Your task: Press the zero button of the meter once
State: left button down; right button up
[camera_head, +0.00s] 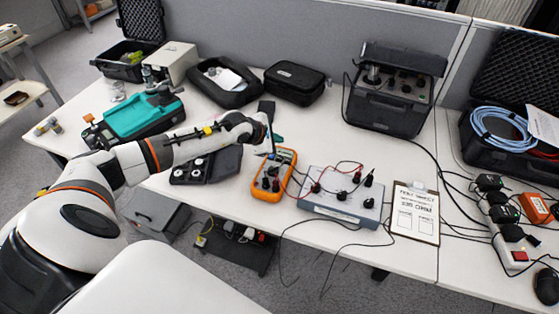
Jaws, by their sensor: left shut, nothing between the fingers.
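An orange handheld meter (285,156) lies on the white table near the middle of the view. Its face carries dark knobs or plugs, and red and black leads run from it. The zero button is too small to make out. My left arm comes in from the left, and my left gripper (271,150) points down at the upper end of the meter. The gripper is shut and empty, and it covers part of the meter's top. I cannot tell whether the fingertips touch it. My right gripper is not in view.
A grey box with terminals (340,206) stands right of the meter, joined by leads. A clipboard (414,222) lies further right. A dark case with an instrument (390,104) stands behind. A teal device (140,118) and a black tray (190,172) are to the left.

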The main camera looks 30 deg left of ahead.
pick_arm(q)
jog(key=b, duration=0.3)
send_over(282, 157)
jog(key=s, duration=0.2)
jog(key=f, duration=0.4)
jog(key=shift+s+a+f, duration=0.15)
jog(key=shift+a+f, duration=0.1)
jog(key=shift+f, duration=0.55)
jog(key=shift+f+b, duration=0.1)
jog(key=shift+b, duration=0.25)
dwell(0.3)
jog(key=shift+f+b, duration=0.3)
jog(key=shift+b, duration=0.1)
jog(key=shift+f+b, duration=0.45)
dwell(0.6)
jog(key=shift+r, duration=0.1)
jog(key=shift+r+p, duration=0.45)
jog(key=shift+r, duration=0.3)
